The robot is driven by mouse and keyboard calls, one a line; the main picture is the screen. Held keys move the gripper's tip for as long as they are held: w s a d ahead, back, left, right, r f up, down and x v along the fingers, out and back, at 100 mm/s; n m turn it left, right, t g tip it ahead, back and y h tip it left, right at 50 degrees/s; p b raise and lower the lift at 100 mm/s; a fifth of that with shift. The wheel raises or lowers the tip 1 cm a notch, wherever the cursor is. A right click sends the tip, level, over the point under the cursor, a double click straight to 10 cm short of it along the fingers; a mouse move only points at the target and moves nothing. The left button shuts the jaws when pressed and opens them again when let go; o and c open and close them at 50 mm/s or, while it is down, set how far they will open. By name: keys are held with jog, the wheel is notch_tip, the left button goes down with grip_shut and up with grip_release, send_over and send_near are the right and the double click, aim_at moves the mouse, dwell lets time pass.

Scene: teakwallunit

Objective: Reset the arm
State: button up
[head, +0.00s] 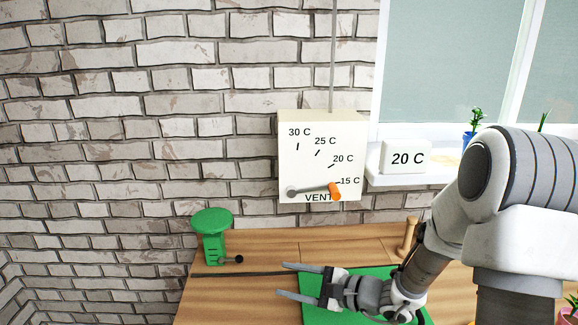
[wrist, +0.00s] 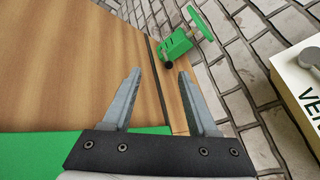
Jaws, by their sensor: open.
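My gripper (head: 286,280) is open and empty, held out to the left over the wooden table (head: 260,246) and the edge of a green mat (head: 312,286). My white and grey arm reaches in from the right side of the head view and covers part of the mat.
A green device with a round top (head: 212,236) stands at the table's back left. A vent dial box (head: 320,155) hangs on the brick wall, its orange-tipped lever near 15 C. A "20 C" card (head: 405,158) and a blue-potted plant (head: 472,136) stand on the sill.

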jog(key=s+r+n+g+h+p, duration=0.1)
jog(key=s+r+n+g+h, duration=0.15)
jog(key=s+r+n, duration=0.35)
jog(key=s+r+n+g+h+p, duration=0.1)
jog(key=s+r+n+g, duration=0.25)
jog(key=s, duration=0.45)
jog(key=s+d+r+n+t+h+p, duration=0.1)
jog(key=s+d+r+n+t+h, duration=0.1)
jog(key=s+d+r+n+h, duration=0.1)
jog(key=s+d+r+n+t+h+p, duration=0.1)
jog(key=s+d+r+h, duration=0.4)
jog(key=d, duration=0.5)
jog(key=shift+s+r+n+t+h, duration=0.2)
jog(key=shift+r+n+t+h, duration=0.4)
jog(key=shift+n+h, duration=0.35)
jog(key=shift+d+f, duration=0.1)
jog(key=shift+d, duration=0.05)
